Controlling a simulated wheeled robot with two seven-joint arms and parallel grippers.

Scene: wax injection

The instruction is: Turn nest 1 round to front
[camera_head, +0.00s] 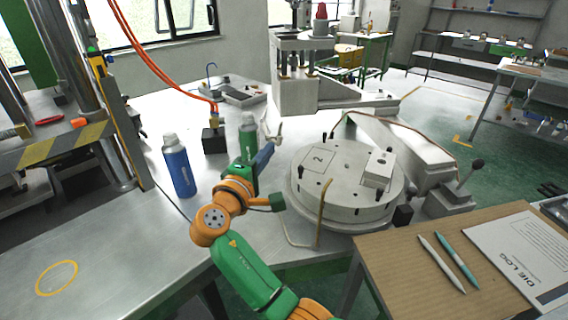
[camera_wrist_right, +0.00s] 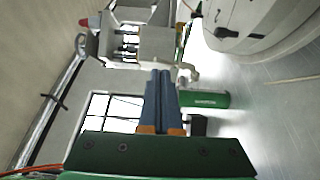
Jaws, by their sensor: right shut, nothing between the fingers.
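The round grey turntable (camera_head: 345,203) stands right of centre in the head view. A plate marked 2 (camera_head: 318,160) lies on its left part and a pale block (camera_head: 378,168) sits on its right part. I cannot read a 1 on any nest. A thin brass-coloured rod (camera_head: 322,212) stands upright at its front side. My right gripper (camera_head: 269,149) is shut and empty, left of the turntable and apart from it. Its blue fingers (camera_wrist_right: 162,98) lie together in the wrist view, with the turntable's edge (camera_wrist_right: 262,36) at upper right. My left gripper is out of view.
A green bottle (camera_head: 247,137) stands just behind my right gripper; a blue bottle (camera_head: 179,165) and a black block (camera_head: 214,140) stand further left. A lever (camera_head: 465,178) is right of the turntable. A wooden board with pens and a die log (camera_head: 520,250) lies front right. The front-left bench is clear.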

